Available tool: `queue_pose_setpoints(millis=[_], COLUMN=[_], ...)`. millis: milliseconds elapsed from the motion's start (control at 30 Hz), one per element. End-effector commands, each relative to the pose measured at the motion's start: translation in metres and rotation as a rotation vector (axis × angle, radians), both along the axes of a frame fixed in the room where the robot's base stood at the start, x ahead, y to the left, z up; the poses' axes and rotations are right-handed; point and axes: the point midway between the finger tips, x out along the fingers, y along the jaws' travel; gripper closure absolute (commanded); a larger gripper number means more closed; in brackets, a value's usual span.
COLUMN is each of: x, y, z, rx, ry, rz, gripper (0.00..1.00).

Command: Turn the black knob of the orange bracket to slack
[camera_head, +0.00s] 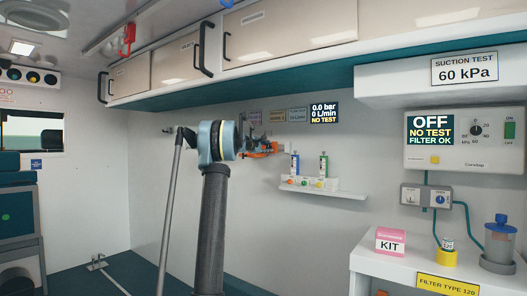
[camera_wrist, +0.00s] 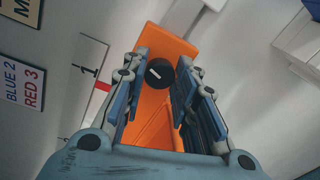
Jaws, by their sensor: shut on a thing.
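The orange bracket (camera_wrist: 178,47) is on the pale wall in the wrist view, running up and down between my fingers. Its round black knob (camera_wrist: 160,74) has a white pointer mark tilted on its face. My gripper (camera_wrist: 163,60) is shut on the knob, with one blue-grey finger on each side. The bracket also shows small in the head view (camera_head: 268,153), just right of my arm's end. My gripper hides much of it there, and the knob cannot be made out.
A sign reading BLUE 2, RED 3 (camera_wrist: 24,83) is farther left. A small shelf with flowmeters (camera_head: 322,190) is right of my arm. A display (camera_head: 324,112) reads NO TEST.

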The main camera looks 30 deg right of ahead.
Motion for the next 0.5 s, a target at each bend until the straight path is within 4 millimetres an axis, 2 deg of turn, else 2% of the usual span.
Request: queue_pose_setpoints(millis=[100, 133, 200, 233, 500], x=[-0.0035, -0.0035, -0.0033, -0.0031, -0.0006], y=[-0.0039, -0.0039, -0.0037, -0.0035, -0.0004], z=[-0.0021, -0.0021, -0.0019, -0.0018, -0.0007], rx=[0.003, 0.003, 0.003, 0.002, 0.001], ry=[-0.001, -0.001, -0.001, 0.000, -0.001], rz=[-0.009, -0.009, -0.008, -0.008, -0.002], gripper=[0.97, 0.71, 0.55, 0.53, 0.53])
